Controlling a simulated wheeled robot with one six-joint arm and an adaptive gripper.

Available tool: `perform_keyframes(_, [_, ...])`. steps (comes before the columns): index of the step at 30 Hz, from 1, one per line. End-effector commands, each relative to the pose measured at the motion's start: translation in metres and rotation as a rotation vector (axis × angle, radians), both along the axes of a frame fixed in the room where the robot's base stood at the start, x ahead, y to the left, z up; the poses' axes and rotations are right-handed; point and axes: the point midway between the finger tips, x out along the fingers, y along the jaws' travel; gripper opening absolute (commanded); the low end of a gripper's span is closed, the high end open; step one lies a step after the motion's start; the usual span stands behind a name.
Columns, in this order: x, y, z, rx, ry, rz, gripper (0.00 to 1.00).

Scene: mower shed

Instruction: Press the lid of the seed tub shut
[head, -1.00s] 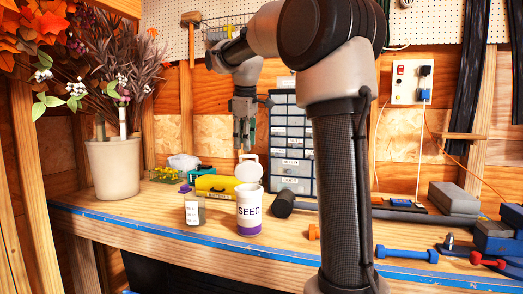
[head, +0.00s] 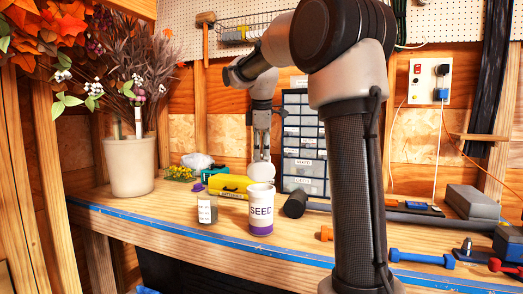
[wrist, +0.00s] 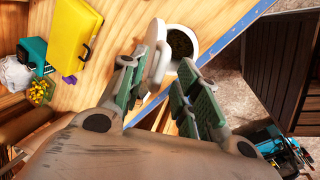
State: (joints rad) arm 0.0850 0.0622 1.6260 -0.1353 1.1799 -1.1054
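The seed tub (head: 261,212) is a white cylinder with a purple base band and "SEED" label, upright on the bench. In the wrist view its open mouth (wrist: 182,43) shows dark contents. Its round white lid (head: 261,172) stands raised at the rim's back; it also shows in the wrist view (wrist: 157,58). My gripper (head: 262,152) points down just above and behind the lid. In the wrist view my gripper (wrist: 160,75) has its green-padded fingers apart, with the lid close to the left finger. Whether they touch is unclear.
A small labelled jar (head: 207,210) stands left of the tub. A yellow case (head: 228,186) lies behind, and a dark cylinder (head: 295,204) lies to the right. A drawer cabinet (head: 304,145) stands behind. The blue front edge (head: 220,239) is close in front.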

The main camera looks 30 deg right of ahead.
Motion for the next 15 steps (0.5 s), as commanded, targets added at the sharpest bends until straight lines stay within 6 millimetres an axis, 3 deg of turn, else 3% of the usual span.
perform_keyframes(5, [0.0, -0.0001, 0.0002, 0.0, 0.0, 0.0, 0.3])
perform_keyframes(10, [-0.0001, -0.0001, 0.0004, 0.0, -0.001, -0.001, 0.0])
perform_keyframes(15, [0.0, 0.0, 0.0005, 0.0, -0.001, -0.001, 0.0])
